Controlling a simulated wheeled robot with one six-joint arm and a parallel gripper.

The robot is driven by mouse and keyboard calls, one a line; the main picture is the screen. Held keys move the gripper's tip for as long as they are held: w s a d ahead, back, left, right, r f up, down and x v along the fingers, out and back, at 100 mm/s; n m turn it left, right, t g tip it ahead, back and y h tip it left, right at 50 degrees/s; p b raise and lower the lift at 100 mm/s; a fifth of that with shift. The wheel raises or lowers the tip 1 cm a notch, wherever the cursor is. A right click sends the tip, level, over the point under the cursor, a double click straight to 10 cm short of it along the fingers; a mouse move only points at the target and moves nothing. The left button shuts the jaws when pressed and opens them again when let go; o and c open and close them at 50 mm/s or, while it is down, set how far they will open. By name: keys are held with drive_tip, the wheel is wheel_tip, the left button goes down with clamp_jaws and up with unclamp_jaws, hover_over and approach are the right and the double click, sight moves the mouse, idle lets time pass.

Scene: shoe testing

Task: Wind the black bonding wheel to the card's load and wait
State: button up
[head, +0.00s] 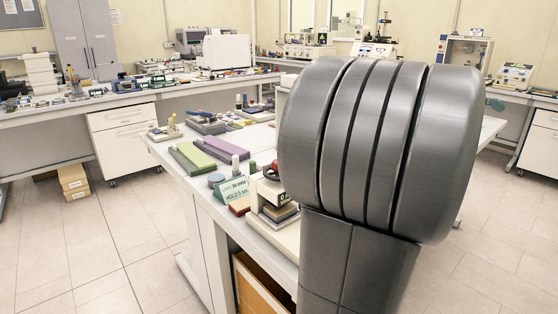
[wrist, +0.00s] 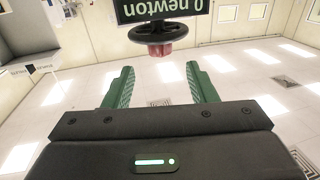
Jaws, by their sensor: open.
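The black bonding wheel (wrist: 158,33) shows at the top of the wrist view, with a red part at its hub. In the head view a small press (head: 278,210) stands on the near bench, with a dark and red part on top, partly behind my arm.
The near bench (head: 168,148) also holds a green block (head: 194,158), a purple block (head: 222,148) and small tools. My grey arm covers the bench's right side. Benches with equipment line the back.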

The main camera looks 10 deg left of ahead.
drive_tip(key=p+x, duration=0.1)
drive_tip(key=x, duration=0.7)
drive_tip(key=c, duration=1)
